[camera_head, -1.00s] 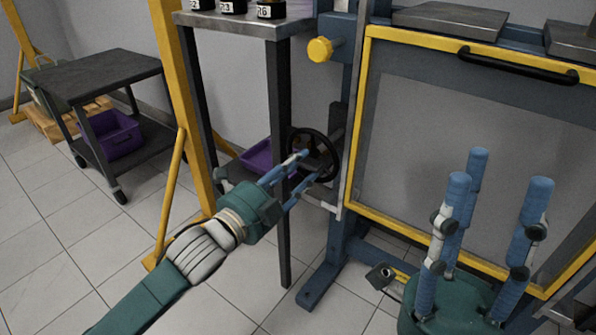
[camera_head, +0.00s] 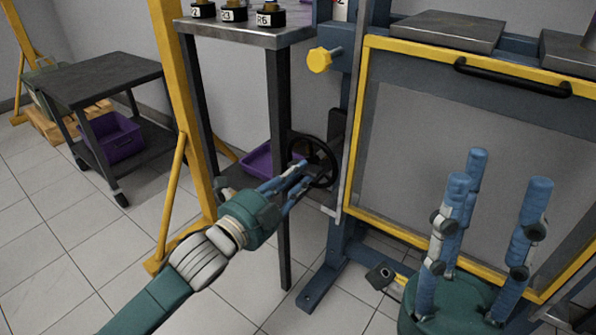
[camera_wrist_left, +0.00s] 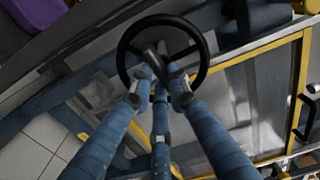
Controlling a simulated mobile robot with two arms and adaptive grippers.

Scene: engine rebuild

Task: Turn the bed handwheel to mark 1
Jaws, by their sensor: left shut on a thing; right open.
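The bed handwheel is a black ring (camera_head: 333,158) on the side of the blue press frame, behind a grey table leg. It fills the upper middle of the left wrist view (camera_wrist_left: 204,55). My left gripper (camera_head: 303,172) reaches it from the lower left and is shut on a part near the wheel's middle, inside the rim. In the left wrist view its blue fingers (camera_wrist_left: 163,84) close around a dark stub there; the fingertips partly hide it. I cannot make out any marks on the wheel. My right gripper (camera_head: 500,185) is open and empty at the lower right, fingers pointing up.
A yellow-framed clear guard (camera_head: 460,140) with a black handle stands right of the wheel. A yellow knob (camera_head: 320,60) is above it. A grey table (camera_head: 245,35) holding black parts and a yellow post (camera_head: 180,90) stand left. A purple bin (camera_head: 257,160) sits behind.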

